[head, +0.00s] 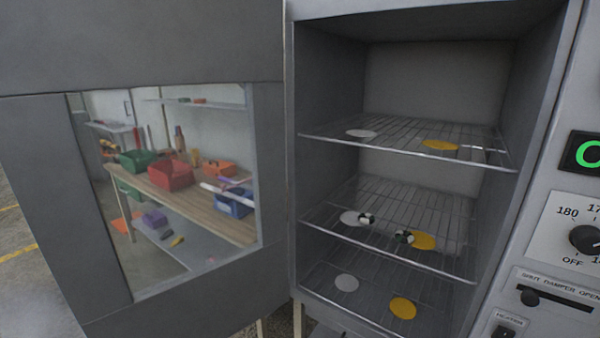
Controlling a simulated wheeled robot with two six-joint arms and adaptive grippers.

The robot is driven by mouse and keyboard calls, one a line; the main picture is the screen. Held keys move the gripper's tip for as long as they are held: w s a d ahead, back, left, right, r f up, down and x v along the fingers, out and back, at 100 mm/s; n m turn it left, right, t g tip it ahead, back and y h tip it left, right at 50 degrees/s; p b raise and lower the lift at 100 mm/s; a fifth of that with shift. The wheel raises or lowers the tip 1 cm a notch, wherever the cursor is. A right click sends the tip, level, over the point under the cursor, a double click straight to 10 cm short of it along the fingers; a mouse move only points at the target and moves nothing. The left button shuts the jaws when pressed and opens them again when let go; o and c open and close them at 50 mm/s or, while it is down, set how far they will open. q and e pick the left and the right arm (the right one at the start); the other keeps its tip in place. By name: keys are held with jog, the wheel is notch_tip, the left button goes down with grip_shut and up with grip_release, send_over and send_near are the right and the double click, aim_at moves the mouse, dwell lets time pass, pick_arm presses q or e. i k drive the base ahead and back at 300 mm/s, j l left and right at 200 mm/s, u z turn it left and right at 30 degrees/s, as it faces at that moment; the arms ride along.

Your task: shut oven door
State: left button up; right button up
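The oven door (190,50) is a large grey panel with a window, filling the left of the head view. It stands wide open, swung out to the left from the hinge edge beside the opening. The oven chamber (430,75) is open to view, with wire shelves (405,142) at several heights. White and yellow discs lie on the shelves, and two small black-and-white pieces (404,237) sit on the middle one. Neither of my grippers is in view.
The oven's right front carries a dial (586,238), a green display (582,154), a damper slider (530,297) and a heater switch (503,332). Through the door window a workbench (200,202) with coloured bins shows. Nothing visible stands in front of the opening.

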aim_at(50, 50)
jog(key=j+z, duration=0.2)
jog(key=j, duration=0.45)
jog(key=j+z, duration=0.2)
jog(key=j, duration=0.45)
jog(key=k+j+z, duration=0.25)
jog(key=j, duration=0.35)
jog(key=j+z, duration=0.35)
jog(key=j, duration=0.4)
jog(key=j+z, duration=0.4)
jog(key=j, duration=0.35)
jog(key=k+j+z, duration=0.15)
jog(key=j+z, duration=0.2)
jog(key=j, duration=0.35)
jog(key=i+j+z, duration=0.1)
jog(key=j, duration=0.3)
jog(key=i+j+z, duration=0.15)
jog(key=k+j, duration=0.1)
jog(key=j, duration=0.3)
jog(key=k+j, duration=0.1)
jog(key=j, duration=0.3)
jog(key=z, duration=0.05)
